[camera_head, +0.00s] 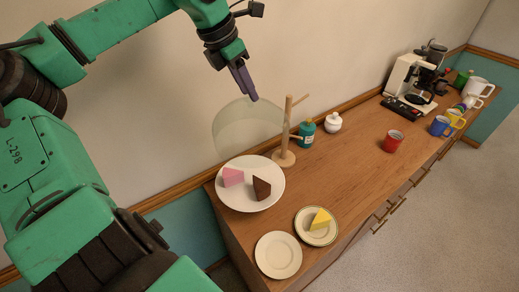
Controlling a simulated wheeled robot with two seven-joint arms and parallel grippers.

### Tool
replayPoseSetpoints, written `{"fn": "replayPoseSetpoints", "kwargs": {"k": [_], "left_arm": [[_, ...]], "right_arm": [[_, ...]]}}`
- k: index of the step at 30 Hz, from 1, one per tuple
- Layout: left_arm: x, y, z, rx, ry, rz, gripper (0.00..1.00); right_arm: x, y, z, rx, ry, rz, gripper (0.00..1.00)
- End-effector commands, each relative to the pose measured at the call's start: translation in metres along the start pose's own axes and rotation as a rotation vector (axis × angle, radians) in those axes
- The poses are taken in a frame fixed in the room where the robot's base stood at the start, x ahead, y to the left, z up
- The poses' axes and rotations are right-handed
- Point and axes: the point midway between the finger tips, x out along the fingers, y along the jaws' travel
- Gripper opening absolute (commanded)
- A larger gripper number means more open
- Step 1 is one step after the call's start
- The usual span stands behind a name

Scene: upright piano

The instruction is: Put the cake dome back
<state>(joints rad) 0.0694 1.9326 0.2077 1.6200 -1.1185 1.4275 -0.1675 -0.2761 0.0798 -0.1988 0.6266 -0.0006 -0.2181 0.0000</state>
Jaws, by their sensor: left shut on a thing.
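The clear cake dome (240,132) hangs just beyond and above the white cake plate (240,204) at the near left end of the wooden counter. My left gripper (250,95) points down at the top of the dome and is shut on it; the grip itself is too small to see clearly. The dome's lower edge is faint, and I cannot tell how far it is above the plate. A pink cake slice (232,177) and a dark brown slice (262,188) lie uncovered on the plate. My right gripper is not in view.
A wooden mug tree (287,130) stands close right of the dome. Behind it are a teal bottle (306,132) and white jar (333,122). A small plate with yellow cake (319,219) and an empty plate (278,255) lie in front. A red mug (393,141) stands farther right.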

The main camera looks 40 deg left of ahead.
Motion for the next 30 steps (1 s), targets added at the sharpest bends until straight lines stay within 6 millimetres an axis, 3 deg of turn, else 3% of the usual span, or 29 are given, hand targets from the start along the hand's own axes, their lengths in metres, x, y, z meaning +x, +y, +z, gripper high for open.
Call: {"fn": "replayPoseSetpoints", "kwargs": {"k": [5, 9, 12, 19, 24, 30], "left_arm": [[0.052, -0.002, -0.021, 0.001, -0.007, -0.010, 0.00], [0.100, -0.002, -0.040, 0.003, -0.009, -0.005, 0.00], [0.120, -0.001, -0.049, 0.002, -0.006, -0.002, 0.00], [0.139, -0.001, -0.057, 0.002, -0.004, -0.002, 0.00], [0.168, -0.001, -0.069, 0.002, -0.004, -0.001, 0.00], [0.163, 0.000, -0.067, 0.002, -0.002, -0.001, 0.00]], "right_arm": [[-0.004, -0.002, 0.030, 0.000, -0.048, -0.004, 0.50], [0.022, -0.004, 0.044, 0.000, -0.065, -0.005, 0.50], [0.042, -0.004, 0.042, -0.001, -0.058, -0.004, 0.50], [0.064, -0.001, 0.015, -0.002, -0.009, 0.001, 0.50], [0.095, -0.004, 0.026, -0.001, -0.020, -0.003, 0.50], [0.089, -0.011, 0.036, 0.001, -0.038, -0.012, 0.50]]}}
